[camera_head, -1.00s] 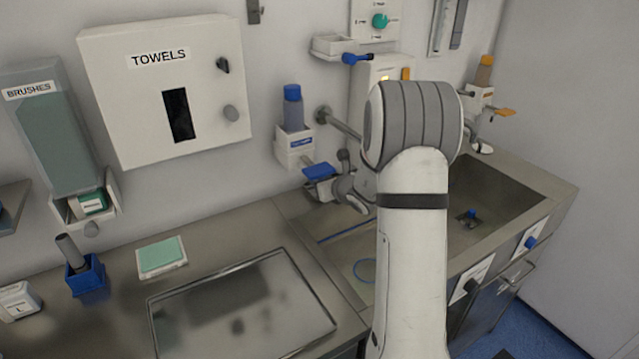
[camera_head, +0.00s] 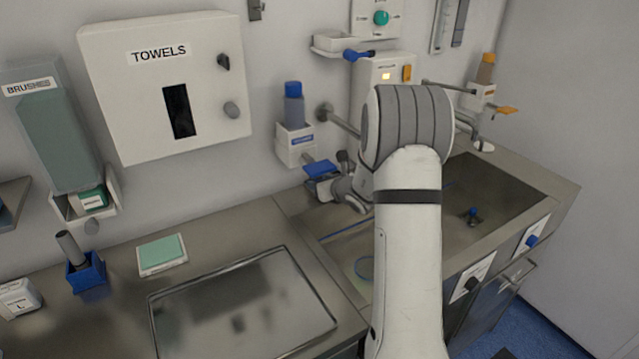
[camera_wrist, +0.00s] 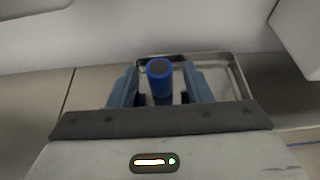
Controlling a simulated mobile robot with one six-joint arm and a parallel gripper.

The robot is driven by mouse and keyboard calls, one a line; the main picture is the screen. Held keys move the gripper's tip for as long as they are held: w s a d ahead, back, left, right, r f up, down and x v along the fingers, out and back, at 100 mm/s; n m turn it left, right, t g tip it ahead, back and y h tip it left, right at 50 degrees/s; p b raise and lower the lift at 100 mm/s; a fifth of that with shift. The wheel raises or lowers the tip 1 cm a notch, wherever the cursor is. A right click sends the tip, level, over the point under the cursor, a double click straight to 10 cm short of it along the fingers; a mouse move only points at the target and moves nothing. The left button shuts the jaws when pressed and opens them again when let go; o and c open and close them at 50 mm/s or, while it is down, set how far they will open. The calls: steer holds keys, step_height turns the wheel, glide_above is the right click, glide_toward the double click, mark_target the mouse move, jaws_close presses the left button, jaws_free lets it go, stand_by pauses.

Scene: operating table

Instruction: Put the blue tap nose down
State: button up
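The blue tap nose (camera_wrist: 159,80), a short blue cylinder with a dark round end, stands between the fingers of my gripper in the wrist view. My gripper (camera_wrist: 160,92) has a blue finger on each side of it and appears shut on it; the exact contact is hard to see. In the head view my gripper (camera_head: 322,188) is small and partly hidden, beside the blue dispenser lever near the left end of the sink. The tap nose cannot be made out there.
A shallow metal tray (camera_head: 330,318) lies on the counter, left of the sink (camera_head: 505,190). A dispenser (camera_head: 294,145) with a blue-capped bottle is on the wall close behind my gripper. A green pad (camera_head: 161,254) and a blue holder (camera_head: 87,275) stand further left.

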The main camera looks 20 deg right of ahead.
steer(key=shift+s+r+p, duration=0.1)
steer(key=shift+r+p, duration=0.25)
steer(key=shift+p, duration=0.05)
steer(key=b+v, duration=0.1)
steer(key=v, duration=1)
steer(key=s+a+r+n+g+y, duration=0.2)
steer(key=s+a+n+g, duration=0.2)
steer(key=s+a+n, duration=0.4)
steer(key=s+a+r+n+g+y, duration=0.25)
steer(key=s+a+n, duration=0.35)
steer(key=a+n, duration=0.4)
steer(key=s+d+n+g+h, duration=0.1)
steer(key=s+n+g+h, duration=0.1)
steer(key=s+n, duration=0.5)
steer(key=s+d+f+n+g+h, duration=0.1)
steer(key=s+d+n+g+h, duration=0.1)
steer(key=s+n+h, duration=0.3)
steer(key=s+n, duration=0.3)
steer(key=n, duration=0.1)
steer(key=shift+s+d, duration=0.25)
steer(key=shift+s, duration=0.05)
